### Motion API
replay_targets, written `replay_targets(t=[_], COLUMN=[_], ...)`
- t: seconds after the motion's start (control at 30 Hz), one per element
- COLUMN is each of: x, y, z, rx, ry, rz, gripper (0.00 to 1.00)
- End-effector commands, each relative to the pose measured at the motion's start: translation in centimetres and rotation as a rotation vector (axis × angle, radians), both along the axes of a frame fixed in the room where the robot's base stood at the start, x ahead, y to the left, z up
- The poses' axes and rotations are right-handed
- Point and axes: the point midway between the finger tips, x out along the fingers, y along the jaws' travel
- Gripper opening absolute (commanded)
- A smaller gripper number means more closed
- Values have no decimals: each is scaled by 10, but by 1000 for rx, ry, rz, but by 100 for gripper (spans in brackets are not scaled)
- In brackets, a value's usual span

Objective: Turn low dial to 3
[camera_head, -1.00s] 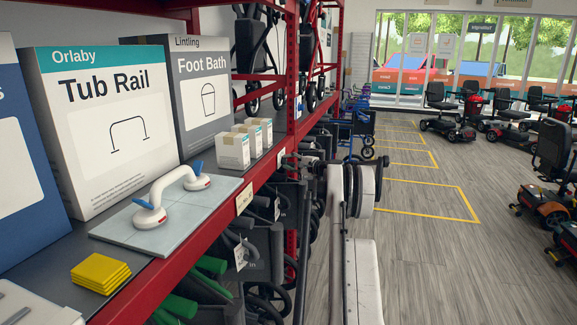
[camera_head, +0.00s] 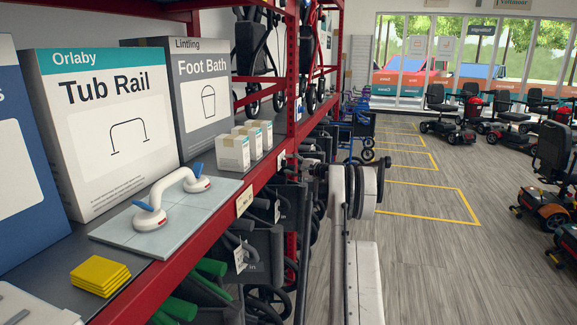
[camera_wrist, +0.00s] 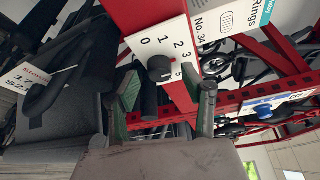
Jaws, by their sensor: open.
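In the wrist view a white dial plate with printed numbers (camera_wrist: 146,55) is fixed to a red post. Its dark round knob (camera_wrist: 159,68) sits below the arc of numbers 0, 1, 2 and 3; the lower right numbers are partly covered. I cannot tell which number the knob points to. My gripper (camera_wrist: 168,88) is open, with one green finger to the left of the knob and one to the right. The tips are close to the plate; I cannot tell whether they touch the knob. The head view shows neither dial nor gripper fingers.
A second plate with a blue knob (camera_wrist: 263,108) is on a red beam to the right. Dark handles and tubes crowd the left. In the head view, the red shelf (camera_head: 165,267) runs along the left, with folded walkers under it. Open floor (camera_head: 425,260) lies right.

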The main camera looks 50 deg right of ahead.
Motion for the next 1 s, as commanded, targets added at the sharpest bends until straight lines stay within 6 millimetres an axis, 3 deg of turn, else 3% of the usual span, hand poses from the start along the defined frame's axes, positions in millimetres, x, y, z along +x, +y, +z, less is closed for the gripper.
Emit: replay_targets(t=[0.53,0.73,1.0], x=[-96,-111,-113], y=[5,6,6], z=[8,9,9], rx=[0,-1,0], ry=[0,0,0], rz=[-2,0,0], gripper=[44,44,44])
